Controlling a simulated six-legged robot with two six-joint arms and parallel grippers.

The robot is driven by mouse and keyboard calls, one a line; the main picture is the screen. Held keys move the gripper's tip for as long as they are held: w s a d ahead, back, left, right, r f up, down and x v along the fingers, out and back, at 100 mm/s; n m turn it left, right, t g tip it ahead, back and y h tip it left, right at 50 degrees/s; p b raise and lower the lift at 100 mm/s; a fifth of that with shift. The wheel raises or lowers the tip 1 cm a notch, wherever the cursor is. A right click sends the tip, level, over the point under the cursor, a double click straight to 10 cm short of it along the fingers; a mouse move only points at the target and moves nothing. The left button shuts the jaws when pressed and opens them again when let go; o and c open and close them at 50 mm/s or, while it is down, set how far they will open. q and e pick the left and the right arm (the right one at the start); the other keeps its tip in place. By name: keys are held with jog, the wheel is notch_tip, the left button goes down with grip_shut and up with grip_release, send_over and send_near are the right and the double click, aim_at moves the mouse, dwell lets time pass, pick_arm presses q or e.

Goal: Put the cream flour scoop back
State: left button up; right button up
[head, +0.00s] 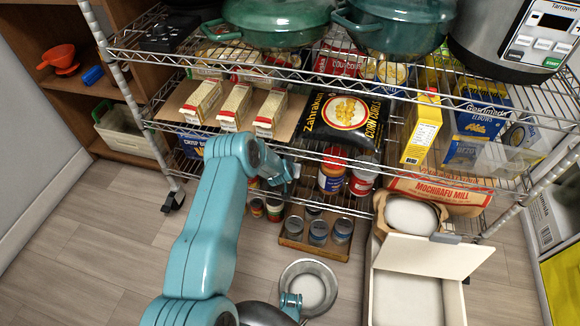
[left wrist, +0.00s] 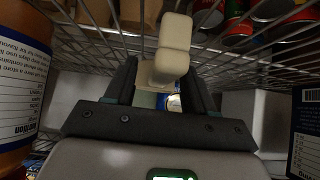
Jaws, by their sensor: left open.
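My left arm reaches from the bottom of the head view to the rack's lower shelf, where its gripper (head: 288,172) is partly hidden among jars. In the left wrist view the left gripper (left wrist: 160,85) is open, its two dark fingers apart. A cream, blocky, round-edged piece (left wrist: 172,45), which looks like the scoop's handle, shows between the fingers, nearer the right one; I cannot tell if it touches. I cannot make out the scoop in the head view. A white bin (head: 455,304) with a tilted lid (head: 430,257) holds flour at the lower right. My right gripper is not in view.
A wire rack (head: 375,146) with thin rails surrounds the left gripper. Jars (head: 331,170) stand close by on its shelf. A metal bowl (head: 326,271) of white powder and a wooden tray (head: 335,252) of several tins are on the floor. The left floor is clear.

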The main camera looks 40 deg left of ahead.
pick_arm(q)
jog(key=p+v, duration=0.4)
jog(key=v, duration=0.7)
jog(key=s+d+f+m+g+h, duration=0.1)
jog(key=s+d+g+h, duration=0.2)
jog(key=d, duration=0.8)
jog(key=s+d+m+h, duration=0.1)
jog(key=s+d+h, duration=0.35)
jog(key=d, duration=0.75)
jog(key=s+d+r+m+g, duration=0.1)
jog(key=s+d+g, duration=0.1)
jog(key=s+d, duration=0.3)
jog(key=s+d+r+g, duration=0.1)
jog(key=s+d+g, duration=0.1)
jog(key=s+d, duration=0.4)
jog(key=s+h, duration=0.1)
jog(key=s, duration=0.4)
jog(key=shift+d+m+g, duration=0.15)
jog(key=shift+m+g, duration=0.15)
jog(key=shift+m, duration=0.1)
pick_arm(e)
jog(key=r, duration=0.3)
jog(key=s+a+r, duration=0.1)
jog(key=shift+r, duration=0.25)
pick_arm(q)
jog(key=shift+r+p, duration=0.15)
jog(key=shift+p, duration=0.2)
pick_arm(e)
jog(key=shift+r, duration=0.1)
